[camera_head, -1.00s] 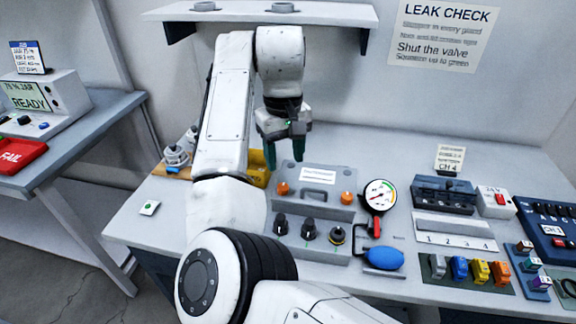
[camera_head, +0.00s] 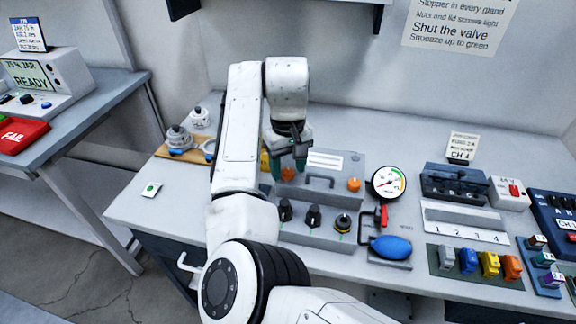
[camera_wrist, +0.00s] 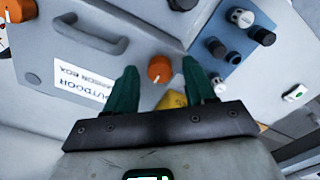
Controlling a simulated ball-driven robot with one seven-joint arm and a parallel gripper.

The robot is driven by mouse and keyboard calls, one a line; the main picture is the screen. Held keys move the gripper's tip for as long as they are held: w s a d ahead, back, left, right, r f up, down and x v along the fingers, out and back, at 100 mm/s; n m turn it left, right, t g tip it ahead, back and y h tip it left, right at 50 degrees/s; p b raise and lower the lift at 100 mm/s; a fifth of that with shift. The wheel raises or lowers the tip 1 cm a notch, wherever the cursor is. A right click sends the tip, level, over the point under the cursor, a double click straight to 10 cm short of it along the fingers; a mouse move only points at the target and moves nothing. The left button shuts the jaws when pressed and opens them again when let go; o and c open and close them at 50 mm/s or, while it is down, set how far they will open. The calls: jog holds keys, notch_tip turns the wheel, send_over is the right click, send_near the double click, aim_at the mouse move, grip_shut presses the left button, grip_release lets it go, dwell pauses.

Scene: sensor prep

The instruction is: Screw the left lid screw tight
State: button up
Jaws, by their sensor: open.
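The left lid screw (camera_head: 289,174) is an orange knob on the grey box lid (camera_head: 325,193). In the wrist view this screw (camera_wrist: 160,70) lies in the gap between the two green fingertips. My gripper (camera_head: 287,168) is open and points down at it, partly covering it in the head view. No finger clearly touches it, and I cannot tell the exact height between them. The right lid screw (camera_head: 354,185), also orange, is at the lid's other side and shows at the corner of the wrist view (camera_wrist: 18,9).
A lid handle (camera_head: 319,181) stands between the two screws. Several black glands (camera_head: 314,217) line the box front. A pressure gauge (camera_head: 389,183), red valve lever (camera_head: 381,214) and blue bulb (camera_head: 391,247) are to the right. A yellow object (camera_wrist: 172,100) shows near the fingers.

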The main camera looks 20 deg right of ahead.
jog(key=shift+f, duration=0.2)
grip_shut()
dwell(0.5)
